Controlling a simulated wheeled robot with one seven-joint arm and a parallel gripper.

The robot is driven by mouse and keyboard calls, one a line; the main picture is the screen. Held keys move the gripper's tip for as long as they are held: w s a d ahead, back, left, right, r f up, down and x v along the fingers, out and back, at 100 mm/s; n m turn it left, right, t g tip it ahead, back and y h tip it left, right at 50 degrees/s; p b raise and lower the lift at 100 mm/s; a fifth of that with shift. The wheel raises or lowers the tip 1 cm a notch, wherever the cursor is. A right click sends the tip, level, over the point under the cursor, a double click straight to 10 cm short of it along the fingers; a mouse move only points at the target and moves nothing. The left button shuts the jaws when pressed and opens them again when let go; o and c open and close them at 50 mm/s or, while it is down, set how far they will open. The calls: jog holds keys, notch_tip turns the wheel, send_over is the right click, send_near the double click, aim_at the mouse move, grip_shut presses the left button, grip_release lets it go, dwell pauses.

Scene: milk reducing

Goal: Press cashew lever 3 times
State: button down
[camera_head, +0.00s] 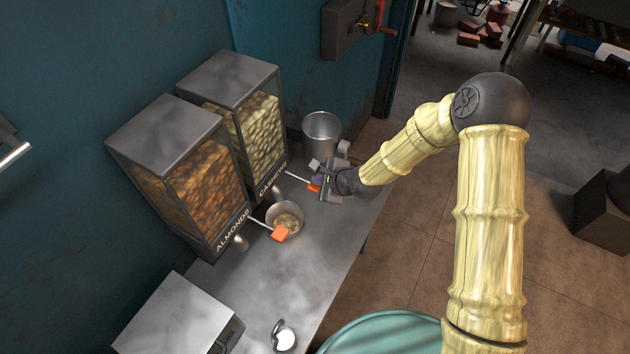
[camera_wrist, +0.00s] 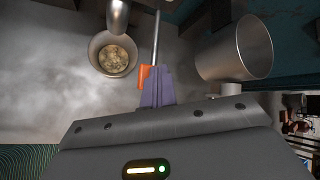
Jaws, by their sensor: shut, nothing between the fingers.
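The cashew dispenser (camera_head: 262,125) is a metal box with a clear front full of pale nuts, beside the almond dispenser (camera_head: 200,185). Its lever (camera_head: 298,178) is a thin rod with an orange tip (camera_head: 314,188), and the rod also shows in the wrist view (camera_wrist: 156,40). My gripper (camera_head: 318,182) is shut and empty, with its purple fingers (camera_wrist: 157,86) right at the orange tip (camera_wrist: 144,74). I cannot tell whether they touch it. A metal bowl (camera_head: 299,229) with some nuts in it stands below the dispensers; it also shows in the wrist view (camera_wrist: 97,42).
The almond lever's orange tip (camera_head: 280,233) juts out near the bowl. An empty metal container (camera_head: 321,133) stands behind my gripper, close to it in the wrist view (camera_wrist: 237,52). A metal box (camera_head: 178,318) sits at the near end of the counter (camera_head: 262,290).

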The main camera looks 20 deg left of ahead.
jog(key=shift+f, duration=0.45)
dwell(0.3)
jog(key=shift+r, duration=0.1)
jog(key=shift+r+p, duration=1.05)
jog(key=shift+r, duration=0.55)
notch_tip(320, 180, up, 5)
jog(key=p, duration=0.3)
jog(key=shift+p, duration=0.3)
dwell(2.0)
